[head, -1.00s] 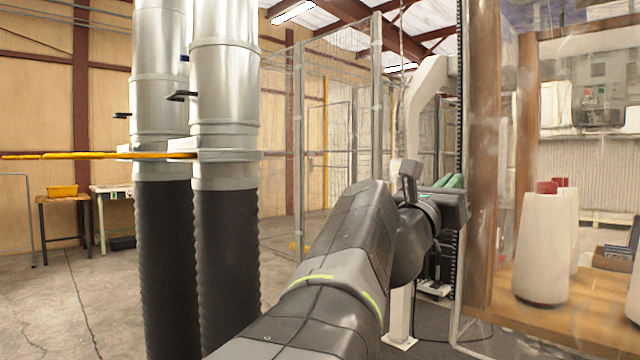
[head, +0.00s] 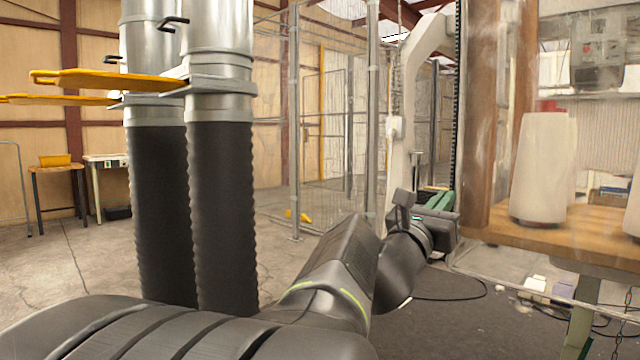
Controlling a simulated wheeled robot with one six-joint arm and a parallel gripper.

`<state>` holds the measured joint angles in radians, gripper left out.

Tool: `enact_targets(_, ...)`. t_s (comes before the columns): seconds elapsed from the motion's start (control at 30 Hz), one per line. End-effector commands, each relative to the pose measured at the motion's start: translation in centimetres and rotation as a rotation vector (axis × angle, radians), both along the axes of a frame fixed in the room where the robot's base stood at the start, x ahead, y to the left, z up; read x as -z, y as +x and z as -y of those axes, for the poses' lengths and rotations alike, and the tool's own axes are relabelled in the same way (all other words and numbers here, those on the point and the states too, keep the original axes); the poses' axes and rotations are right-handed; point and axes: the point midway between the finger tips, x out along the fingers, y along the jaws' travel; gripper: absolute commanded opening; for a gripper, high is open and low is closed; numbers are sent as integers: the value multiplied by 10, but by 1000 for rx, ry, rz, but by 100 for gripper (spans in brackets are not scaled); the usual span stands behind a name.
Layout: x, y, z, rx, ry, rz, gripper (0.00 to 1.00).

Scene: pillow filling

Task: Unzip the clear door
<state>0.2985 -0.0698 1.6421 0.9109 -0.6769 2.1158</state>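The clear door (head: 502,130) is a see-through sheet on the right, with a wooden post and shelf showing behind it. A dark toothed vertical strip, which looks like the zipper (head: 456,110), runs down its left edge. My gripper (head: 442,203) is at the low end of the visible strip, close beside the door's left edge. Green finger-like parts show at its tip, pointing away from me. The gap between the fingers is hidden by the gripper's body. I cannot see a zipper pull, nor tell whether the gripper touches one.
White cones (head: 543,168) stand on a wooden shelf behind the sheet. Two metal pipes with black ribbed hoses (head: 222,215) and yellow handles (head: 110,80) stand on the left. A mesh fence (head: 335,130) is behind. A cable (head: 440,298) lies on the dark floor mat below.

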Motion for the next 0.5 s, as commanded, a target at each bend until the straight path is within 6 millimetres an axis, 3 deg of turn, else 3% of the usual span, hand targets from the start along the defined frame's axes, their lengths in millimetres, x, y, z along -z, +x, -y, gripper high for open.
enact_targets(0.47, 7, 1, 0, 0, 1, -2, 0)
enact_targets(0.5, 7, 1, 0, 0, 1, -2, 11)
